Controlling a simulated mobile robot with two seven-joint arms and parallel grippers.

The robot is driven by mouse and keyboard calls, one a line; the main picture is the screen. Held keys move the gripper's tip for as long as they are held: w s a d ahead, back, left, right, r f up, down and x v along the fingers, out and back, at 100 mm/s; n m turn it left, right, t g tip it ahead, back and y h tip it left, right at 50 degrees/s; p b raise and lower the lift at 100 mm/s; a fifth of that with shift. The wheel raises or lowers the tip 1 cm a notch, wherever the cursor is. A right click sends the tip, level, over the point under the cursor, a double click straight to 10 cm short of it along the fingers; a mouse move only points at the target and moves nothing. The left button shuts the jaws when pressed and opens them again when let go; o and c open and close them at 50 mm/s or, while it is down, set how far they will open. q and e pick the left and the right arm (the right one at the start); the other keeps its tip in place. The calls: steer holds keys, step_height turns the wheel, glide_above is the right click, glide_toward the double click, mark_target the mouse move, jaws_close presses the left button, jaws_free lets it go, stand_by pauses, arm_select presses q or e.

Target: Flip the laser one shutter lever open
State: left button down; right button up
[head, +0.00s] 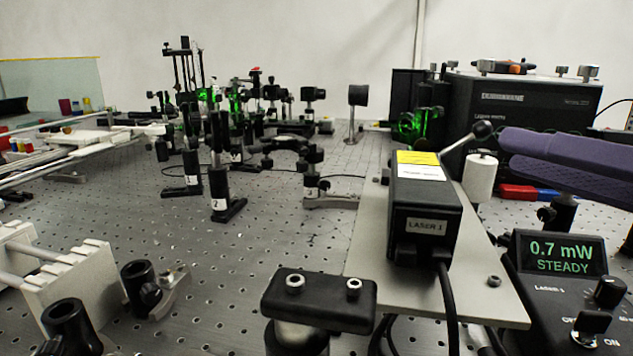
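The laser one housing (423,222) is a black box labelled "LASER 1", with yellow and white labels on top, on a pale plate right of centre. Its shutter lever (463,142) slants up to the right from the far end of the box and ends in a round black knob (482,130). My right gripper (507,152) comes in from the right edge with two long purple fingers, one over the other. Their tips are just right of the knob; a narrow gap seems to separate them from it. How far apart the fingers are is unclear. My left gripper is not in view.
A meter (556,258) at lower right reads "0.7 mW STEADY". A white cylinder (480,178) stands beside the lever. A large black instrument (530,105) is behind. Posts and optics with green glints fill the left middle of the perforated bench. A black clamp (318,300) is in front.

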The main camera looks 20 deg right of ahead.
mark_target(471, 139)
steer(key=shift+w+r+p, duration=0.2)
steer(key=shift+w+p, duration=0.25)
steer(key=shift+p, duration=0.1)
steer(key=p+x, duration=0.4)
steer(key=x, duration=0.4)
steer(key=shift+f, duration=0.15)
steer(key=shift+w+a+f+p, duration=0.1)
steer(key=shift+w+a+p, duration=0.15)
steer(key=shift+w, duration=0.3)
steer(key=shift+c, duration=0.4)
jaws_close()
